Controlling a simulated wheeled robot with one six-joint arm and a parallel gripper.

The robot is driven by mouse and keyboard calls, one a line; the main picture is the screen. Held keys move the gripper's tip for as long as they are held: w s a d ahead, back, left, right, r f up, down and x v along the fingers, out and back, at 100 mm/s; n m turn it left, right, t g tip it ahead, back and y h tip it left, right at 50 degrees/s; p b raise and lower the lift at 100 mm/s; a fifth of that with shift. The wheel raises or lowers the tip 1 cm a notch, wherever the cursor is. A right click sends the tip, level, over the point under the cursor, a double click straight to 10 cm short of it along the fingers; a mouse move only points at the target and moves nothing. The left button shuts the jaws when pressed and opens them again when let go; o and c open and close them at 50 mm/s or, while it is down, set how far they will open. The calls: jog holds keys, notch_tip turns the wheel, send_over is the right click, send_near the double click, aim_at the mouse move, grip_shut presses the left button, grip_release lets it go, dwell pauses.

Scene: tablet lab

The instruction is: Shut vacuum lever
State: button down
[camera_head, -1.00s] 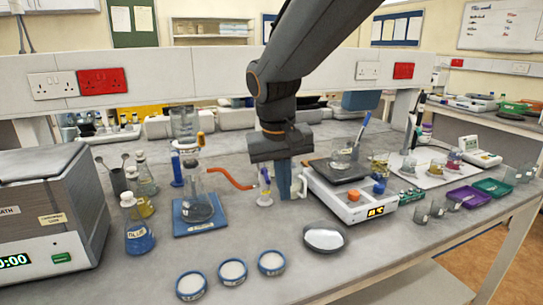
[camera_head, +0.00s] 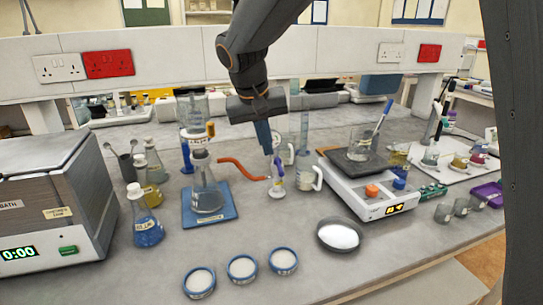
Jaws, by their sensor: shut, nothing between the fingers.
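The vacuum tap (camera_head: 277,178) is a small white post with a purple-blue lever part near its top, standing on the bench in the middle. An orange-red hose (camera_head: 241,169) runs from it to the filter flask (camera_head: 206,188) on a blue base (camera_head: 210,211). My gripper (camera_head: 268,150) points down, shut and empty, with its tips just above the tap's top in the picture. I cannot tell whether it touches the lever. The exact lever angle is too small to read.
White mugs (camera_head: 309,176) and a tall cylinder (camera_head: 304,133) stand close to the tap's right. A balance (camera_head: 368,187) with a beaker is farther right. Blue-rimmed dishes (camera_head: 242,268) and a powder dish (camera_head: 339,236) lie in front. Bench between them is clear.

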aim_at(279, 168)
jog(key=shift+w+d+f+p, duration=0.1)
jog(key=shift+d+f+p, duration=0.1)
jog(key=shift+d+f, duration=0.4)
jog(key=shift+w+d+f+p, duration=0.1)
jog(key=shift+d+f+p, duration=0.1)
jog(key=shift+f, duration=0.7)
jog(key=shift+w+d+f+p, duration=0.1)
jog(key=shift+d+f+p, duration=0.2)
jog(key=shift+f, duration=0.45)
jog(key=shift+s+d+f+b, duration=0.1)
jog(key=shift+d+f+b, duration=0.1)
jog(key=shift+d, duration=0.35)
jog(key=shift+d+f+b, duration=0.15)
jog(key=shift+d, duration=0.35)
jog(key=shift+f, duration=0.1)
